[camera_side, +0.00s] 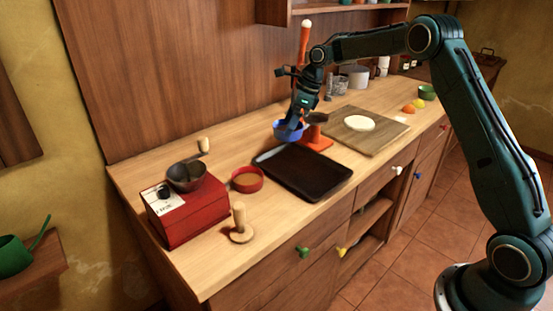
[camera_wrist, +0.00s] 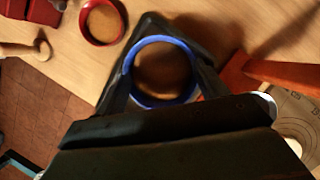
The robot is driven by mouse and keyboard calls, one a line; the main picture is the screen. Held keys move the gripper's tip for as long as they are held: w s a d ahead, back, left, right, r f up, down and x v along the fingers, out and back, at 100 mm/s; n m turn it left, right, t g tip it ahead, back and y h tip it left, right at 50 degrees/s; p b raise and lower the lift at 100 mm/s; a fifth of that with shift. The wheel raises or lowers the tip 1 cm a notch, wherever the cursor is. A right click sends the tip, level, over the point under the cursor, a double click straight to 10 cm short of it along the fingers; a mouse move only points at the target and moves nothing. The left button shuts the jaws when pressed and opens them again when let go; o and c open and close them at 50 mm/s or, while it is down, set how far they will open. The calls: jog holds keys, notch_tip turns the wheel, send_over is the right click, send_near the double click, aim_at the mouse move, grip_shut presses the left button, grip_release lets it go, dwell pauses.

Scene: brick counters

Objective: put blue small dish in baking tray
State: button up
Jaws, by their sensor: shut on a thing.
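The blue small dish (camera_side: 287,132) is in my gripper (camera_side: 295,122), above the counter just behind the baking tray. In the wrist view the dish (camera_wrist: 160,103) shows as a blue ring between the two fingers of my gripper (camera_wrist: 160,85), with a brown inside. My gripper is shut on it. The baking tray (camera_side: 302,172) is black, flat and empty, and lies on the counter.
A red dish (camera_side: 247,180) lies left of the tray, beside a red grinder box (camera_side: 188,210) and a wooden tamper-like piece (camera_side: 240,225). An orange stand (camera_side: 315,140) is close to my gripper on the right. A board with pale dough (camera_side: 359,123) lies farther right.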

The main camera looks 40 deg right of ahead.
jog(key=shift+f, duration=4.85)
jog(key=shift+f, duration=0.1)
jog(key=o, duration=1)
jog(key=shift+o, duration=0.2)
jog(key=v, duration=1.2)
jog(key=shift+r, duration=0.2)
